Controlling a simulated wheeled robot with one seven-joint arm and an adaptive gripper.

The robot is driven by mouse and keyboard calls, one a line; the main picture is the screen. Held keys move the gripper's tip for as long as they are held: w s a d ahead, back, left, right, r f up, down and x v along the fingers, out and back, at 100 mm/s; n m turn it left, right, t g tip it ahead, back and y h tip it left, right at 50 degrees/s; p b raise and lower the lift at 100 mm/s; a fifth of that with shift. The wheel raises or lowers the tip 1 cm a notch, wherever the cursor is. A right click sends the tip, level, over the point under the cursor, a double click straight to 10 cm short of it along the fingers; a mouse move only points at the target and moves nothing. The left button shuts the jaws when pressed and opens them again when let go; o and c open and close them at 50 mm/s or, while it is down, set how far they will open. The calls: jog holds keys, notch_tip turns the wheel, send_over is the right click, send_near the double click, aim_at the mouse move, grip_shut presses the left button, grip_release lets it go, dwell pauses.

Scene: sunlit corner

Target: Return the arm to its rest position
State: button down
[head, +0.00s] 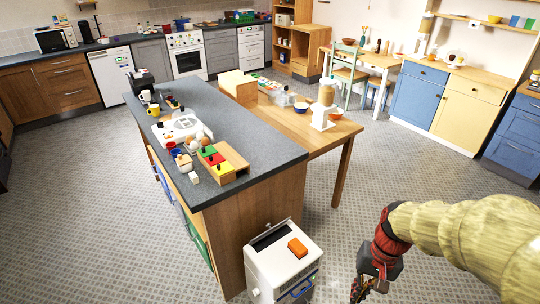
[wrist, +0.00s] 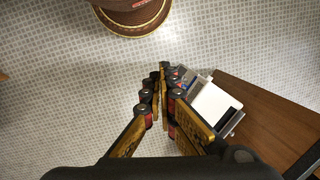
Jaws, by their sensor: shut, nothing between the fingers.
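My arm reaches in from the right edge of the head view and bends down. My gripper (head: 358,291) hangs low over the tiled floor, to the right of a white box-like unit, and is partly cut off by the bottom edge. In the wrist view my gripper (wrist: 164,72) shows its two gold fingers with dark and red pads closing together at the tips. Nothing is held between them. The fingers point over bare floor, with the white unit (wrist: 213,105) just to their right.
The white unit (head: 285,277) with an orange block (head: 298,247) on top stands at the end of the dark-topped island (head: 232,115). A wooden table (head: 300,128) adjoins the island. Blue and yellow cabinets (head: 440,105) line the right wall. Open floor (head: 400,185) lies between.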

jog(key=s+a+r+n+t, duration=0.1)
jog(key=s+a+r+t, duration=0.1)
jog(key=r, duration=0.6)
jog(key=s+a+r+n+t+h, duration=0.1)
jog(key=s+r+n+t, duration=0.1)
jog(key=r, duration=0.7)
jog(key=s+t, duration=0.1)
jog(key=t, duration=0.1)
jog(key=shift+s+a+r+n+t+h, duration=0.25)
jog(key=shift+a+r+n+t+h, duration=0.05)
jog(key=shift+a, duration=0.05)
jog(key=shift+a, duration=0.1)
